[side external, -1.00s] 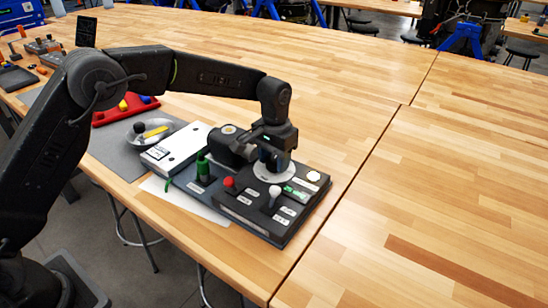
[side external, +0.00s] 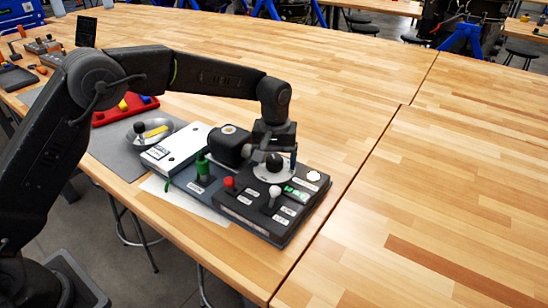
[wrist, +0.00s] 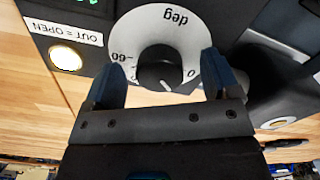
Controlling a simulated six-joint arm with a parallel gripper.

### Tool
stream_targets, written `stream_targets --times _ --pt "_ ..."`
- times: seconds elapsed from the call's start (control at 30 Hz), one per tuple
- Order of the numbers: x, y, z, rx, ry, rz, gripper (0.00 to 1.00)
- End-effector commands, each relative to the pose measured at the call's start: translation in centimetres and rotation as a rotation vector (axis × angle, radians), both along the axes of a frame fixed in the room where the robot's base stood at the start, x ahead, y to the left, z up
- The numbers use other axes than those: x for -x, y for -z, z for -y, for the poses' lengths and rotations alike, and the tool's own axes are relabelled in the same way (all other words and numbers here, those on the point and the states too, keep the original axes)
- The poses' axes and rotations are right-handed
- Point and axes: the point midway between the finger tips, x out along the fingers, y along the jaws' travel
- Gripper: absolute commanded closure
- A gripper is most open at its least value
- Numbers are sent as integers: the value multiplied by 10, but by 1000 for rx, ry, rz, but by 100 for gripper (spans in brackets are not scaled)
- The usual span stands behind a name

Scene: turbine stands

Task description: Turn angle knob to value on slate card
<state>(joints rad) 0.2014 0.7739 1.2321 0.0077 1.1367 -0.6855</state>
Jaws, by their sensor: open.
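The angle knob (side external: 274,162) is a dark round knob on a white dial (side external: 263,174) marked "deg". In the wrist view the knob (wrist: 160,72) has a white mark on its lower side, and "0" and "60" show on the dial. My gripper (wrist: 160,80) is open, its blue-tipped fingers on either side of the knob with gaps, not visibly touching it. In the side view my gripper (side external: 280,155) is over the dial. A dark upright panel (side external: 86,33) at the far left may be the slate card; no writing is readable.
The control panel (side external: 240,213) also carries a red knob (side external: 229,184), a white-topped lever (side external: 274,192) and a green handle (side external: 202,166). A white box, a metal dish (side external: 135,139) and a red tray lie left. The table right of the panel is clear.

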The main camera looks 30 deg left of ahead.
Motion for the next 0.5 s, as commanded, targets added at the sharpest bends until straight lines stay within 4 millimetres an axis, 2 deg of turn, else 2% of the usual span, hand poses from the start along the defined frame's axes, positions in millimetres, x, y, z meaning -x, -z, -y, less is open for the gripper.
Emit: stream_targets --times 0.27,0.5 --pt "0 -1 0 0 0 0 15" --pt "0 -17 0 0 0 0 15"
